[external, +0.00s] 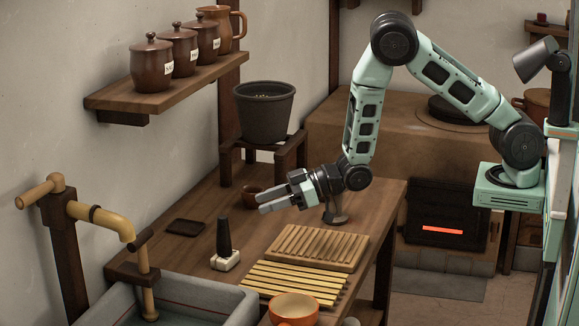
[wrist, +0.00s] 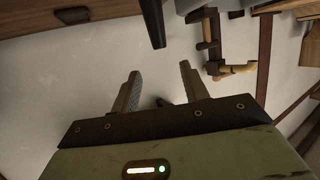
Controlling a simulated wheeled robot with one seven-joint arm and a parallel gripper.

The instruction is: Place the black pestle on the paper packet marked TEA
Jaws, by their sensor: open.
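The black pestle (external: 224,238) stands upright on a small pale block-like packet (external: 226,261) on the wooden table in the external view. Marks on the packet's side are too small to read. My gripper (external: 260,199) is open and empty, above and to the right of the pestle and apart from it. In the wrist view my gripper's two fingers (wrist: 157,76) are spread with nothing between them. A dark rod at the top of that view looks like the pestle (wrist: 153,22); its lower end is out of frame.
Slatted wooden boards (external: 318,247) and an orange bowl (external: 294,308) lie right of the packet. A dark square tray (external: 185,228) and small brown cup (external: 250,196) are behind. A stone sink (external: 190,300) with a tap (external: 110,222) is at front left. A dark pot (external: 264,112) stands behind.

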